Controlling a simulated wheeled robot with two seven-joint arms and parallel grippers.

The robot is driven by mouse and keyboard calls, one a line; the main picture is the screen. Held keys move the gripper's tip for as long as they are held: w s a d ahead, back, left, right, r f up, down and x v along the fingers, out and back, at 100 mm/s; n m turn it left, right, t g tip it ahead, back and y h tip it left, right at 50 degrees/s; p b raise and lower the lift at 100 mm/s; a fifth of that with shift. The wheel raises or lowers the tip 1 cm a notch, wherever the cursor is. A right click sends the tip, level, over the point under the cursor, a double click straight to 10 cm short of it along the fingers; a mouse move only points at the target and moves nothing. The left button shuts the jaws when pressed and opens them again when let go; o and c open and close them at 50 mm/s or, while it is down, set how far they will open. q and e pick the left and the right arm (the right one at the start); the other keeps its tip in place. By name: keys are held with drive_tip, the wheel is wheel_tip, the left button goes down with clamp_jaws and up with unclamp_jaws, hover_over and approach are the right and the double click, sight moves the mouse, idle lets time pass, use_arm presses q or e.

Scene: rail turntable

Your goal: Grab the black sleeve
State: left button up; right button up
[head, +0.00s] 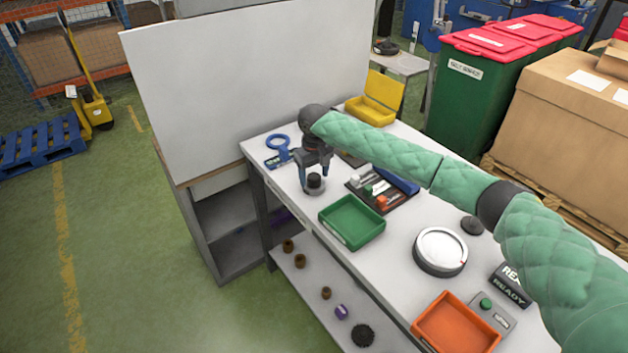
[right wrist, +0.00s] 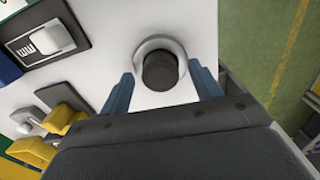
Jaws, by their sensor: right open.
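The black sleeve (head: 314,180) is a short dark cylinder standing upright on a round grey base near the left edge of the white table. It also shows in the right wrist view (right wrist: 160,70), inside a pale ring. My right gripper (head: 315,170) points down over the sleeve. Its blue fingers (right wrist: 163,88) are apart, one on either side of the sleeve in the right wrist view. I cannot tell whether either finger touches it. My left gripper is not in view.
The table (head: 295,220) also holds a green tray (head: 352,238), a dark tool rack (head: 400,203), a blue ring-shaped tool (head: 279,148), a yellow bin (head: 368,112), a round white dial (head: 440,250) and an orange tray (head: 455,343). A white panel (head: 250,75) stands behind.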

drive_tip(key=shift+f, duration=0.1)
drive_tip(key=c, duration=1.2)
drive_tip(key=shift+c, duration=0.2)
drive_tip(key=shift+r, duration=0.2)
